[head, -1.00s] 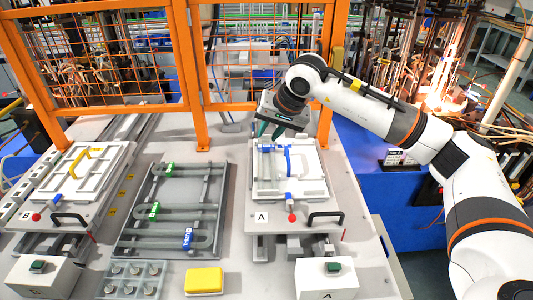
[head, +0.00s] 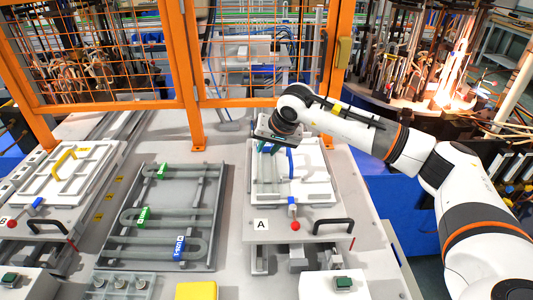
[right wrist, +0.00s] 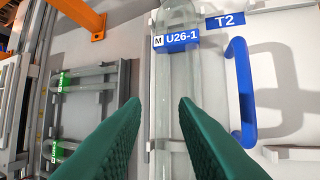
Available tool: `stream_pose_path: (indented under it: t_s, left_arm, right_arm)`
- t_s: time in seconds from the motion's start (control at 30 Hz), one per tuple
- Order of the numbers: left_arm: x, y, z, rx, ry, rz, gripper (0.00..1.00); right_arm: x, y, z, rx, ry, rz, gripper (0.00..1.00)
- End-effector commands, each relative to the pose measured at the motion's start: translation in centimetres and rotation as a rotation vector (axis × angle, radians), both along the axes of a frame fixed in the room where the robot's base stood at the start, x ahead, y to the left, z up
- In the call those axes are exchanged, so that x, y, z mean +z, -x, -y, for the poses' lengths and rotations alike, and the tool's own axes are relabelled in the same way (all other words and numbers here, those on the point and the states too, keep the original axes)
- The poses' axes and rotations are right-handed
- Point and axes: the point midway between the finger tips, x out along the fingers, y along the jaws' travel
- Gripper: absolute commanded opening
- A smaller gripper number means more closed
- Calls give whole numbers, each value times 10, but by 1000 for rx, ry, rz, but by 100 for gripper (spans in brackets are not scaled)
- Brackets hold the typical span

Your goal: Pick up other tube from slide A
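Slide A (head: 318,190) is a white plate on a grey base at the right of the table, marked with an "A" label. A clear glass tube (right wrist: 166,82) with a blue "U26-1" tag (right wrist: 176,40) lies along it, beside a "T2" label (right wrist: 225,21) and a blue handle (right wrist: 239,85). My right gripper (right wrist: 160,102) is open and empty. My left gripper is out of view.
A grey rack (head: 196,222) with several bent tubes, tagged green and blue, lies left of slide A. Slide B (head: 85,160) stands at the far left. An orange fence (head: 197,130) is behind. A yellow block (head: 197,291) lies in front.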

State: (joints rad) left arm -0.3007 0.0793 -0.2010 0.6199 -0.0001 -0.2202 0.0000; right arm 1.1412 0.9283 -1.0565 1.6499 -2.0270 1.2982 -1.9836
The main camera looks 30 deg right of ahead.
Motion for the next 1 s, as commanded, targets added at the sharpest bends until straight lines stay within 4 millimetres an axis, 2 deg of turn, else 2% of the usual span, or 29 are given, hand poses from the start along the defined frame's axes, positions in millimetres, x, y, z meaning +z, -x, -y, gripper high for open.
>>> stream_pose_path:
  t_s: [0.17, 0.4, 0.6, 1.0]
  left_arm:
    - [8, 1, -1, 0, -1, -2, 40]
    - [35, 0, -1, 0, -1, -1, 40]
    - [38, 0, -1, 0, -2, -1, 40]
    - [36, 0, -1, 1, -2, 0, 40]
  right_arm:
    - [-11, -6, -1, 0, 0, -1, 26]
    - [-32, -24, 0, -1, -1, -5, 26]
    - [-52, -34, -1, 0, 1, -1, 26]
    - [-55, -34, -1, 0, 0, 1, 26]
